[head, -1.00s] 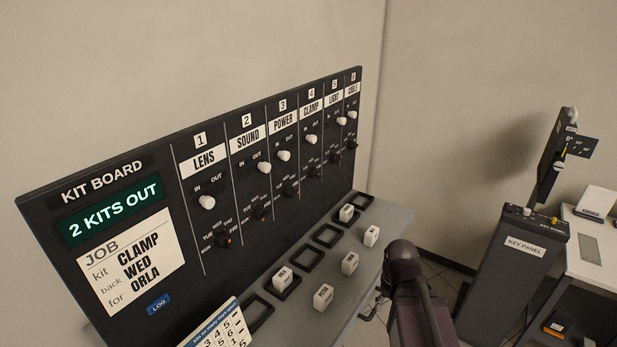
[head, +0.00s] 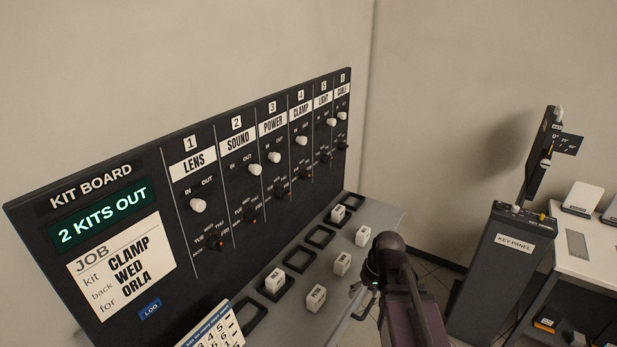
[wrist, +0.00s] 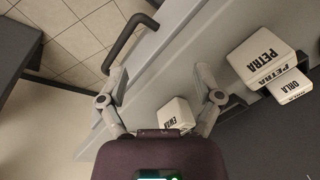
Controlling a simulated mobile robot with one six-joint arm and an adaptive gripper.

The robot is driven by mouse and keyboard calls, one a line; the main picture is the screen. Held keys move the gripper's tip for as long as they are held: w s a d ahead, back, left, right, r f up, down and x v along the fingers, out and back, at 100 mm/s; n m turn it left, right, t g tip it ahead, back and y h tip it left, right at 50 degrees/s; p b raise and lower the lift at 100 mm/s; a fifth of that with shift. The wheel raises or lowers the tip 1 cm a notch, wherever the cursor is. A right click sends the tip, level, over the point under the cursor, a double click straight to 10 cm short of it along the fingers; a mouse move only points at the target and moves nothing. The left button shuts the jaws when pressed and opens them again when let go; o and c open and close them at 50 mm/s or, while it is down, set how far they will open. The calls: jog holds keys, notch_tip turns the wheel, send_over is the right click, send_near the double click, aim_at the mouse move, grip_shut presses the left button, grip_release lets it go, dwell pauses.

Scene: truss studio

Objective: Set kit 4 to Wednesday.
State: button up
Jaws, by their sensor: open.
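The kit board (head: 190,190) is a dark upright panel at the left in the head view. Its column 4 is labelled CLAMP (head: 301,111). A white in/out knob (head: 302,141) sits below that label. A small dark day dial (head: 303,172) is lower in the column; its setting is too small to read. The job card (head: 122,265) reads kit CLAMP, back WED, for ORLA. In the wrist view my gripper (wrist: 165,92) is open and empty.
White name blocks stand along the grey ledge (head: 385,215), with dark square frames behind. In the wrist view a PETRA block (wrist: 262,58) and an ORLA block (wrist: 290,86) are right; another block (wrist: 177,113) is near the fingers. A key panel (head: 512,243) stands right.

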jog(key=w+a+y, duration=0.1)
jog(key=w+a+r+n+y, duration=0.1)
jog(key=w, duration=0.1)
jog(key=w+a+r+n+t+y, duration=0.1)
jog(key=w, duration=0.1)
jog(key=shift+w, duration=0.2)
jog(key=w+r+n+y, duration=0.1)
jog(key=w, duration=0.1)
jog(key=w+a+r+n+t+y, duration=0.1)
jog(key=w+r, duration=0.1)
jog(key=w+a+r+y, duration=0.1)
jog(key=w+y, duration=0.1)
jog(key=shift+w+a+r+n+t, duration=0.2)
jog(key=shift+r+n+t, duration=0.2)
jog(key=w+r+n+t+y, duration=0.2)
jog(key=w+r+t+y, duration=0.15)
jog(key=w+r, duration=0.25)
jog(key=n+t+y, duration=0.1)
jog(key=t+y, duration=0.1)
jog(key=y, duration=0.1)
send_near(311, 177)
jog(key=v, duration=0.3)
jog(key=shift+s+d+r, duration=0.1)
jog(key=shift+d+r, duration=0.05)
jog(key=x, duration=1.4)
jog(key=shift+d, duration=0.1)
